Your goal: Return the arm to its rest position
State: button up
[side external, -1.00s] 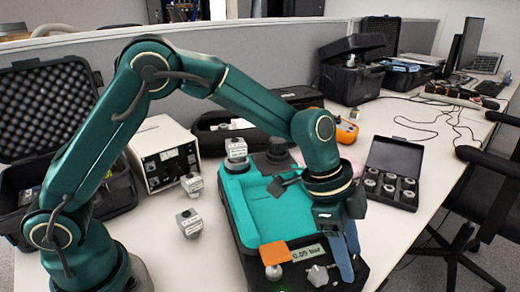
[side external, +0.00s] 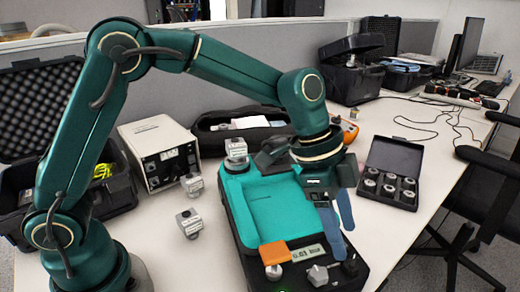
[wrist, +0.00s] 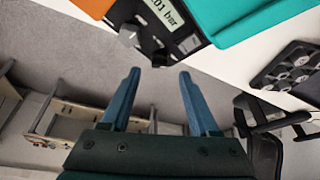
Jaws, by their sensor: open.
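My gripper (side external: 338,218) hangs above the right side of the teal-topped calibration device (side external: 262,208). Its two blue fingers are apart with nothing between them; the wrist view shows the open gripper (wrist: 156,98) too. In that view the device's display and knob lie beyond the fingertips. A metal sensor block (side external: 236,155) stands on the device's back left corner. The device's front carries an orange part (side external: 274,252), a small display (side external: 308,253) and a knob (side external: 318,275).
Two small sensor blocks (side external: 189,222) (side external: 192,184) stand left of the device, near a white instrument box (side external: 160,152). An open black case (side external: 392,172) with several round pieces lies at right. A black chair (side external: 490,190) stands beside the table. The table between device and case is partly clear.

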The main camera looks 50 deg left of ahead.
jog(key=shift+w+a+r, duration=0.15)
jog(key=shift+r, duration=0.1)
jog(key=s+a+r+n+t+y, duration=0.1)
jog(key=s+a+r+n+t, duration=0.35)
jog(key=a+r, duration=0.5)
jog(key=s+a+f+n+y, duration=0.1)
jog(key=s+a+f+n, duration=0.1)
jog(key=s, duration=0.4)
jog(key=s+a+f+n+y, duration=0.2)
jog(key=s+a+f+n, duration=0.1)
jog(key=s+n, duration=0.3)
jog(key=shift+a+f+n+g, duration=0.35)
jog(key=shift+a+n, duration=0.2)
jog(key=shift+a, duration=0.35)
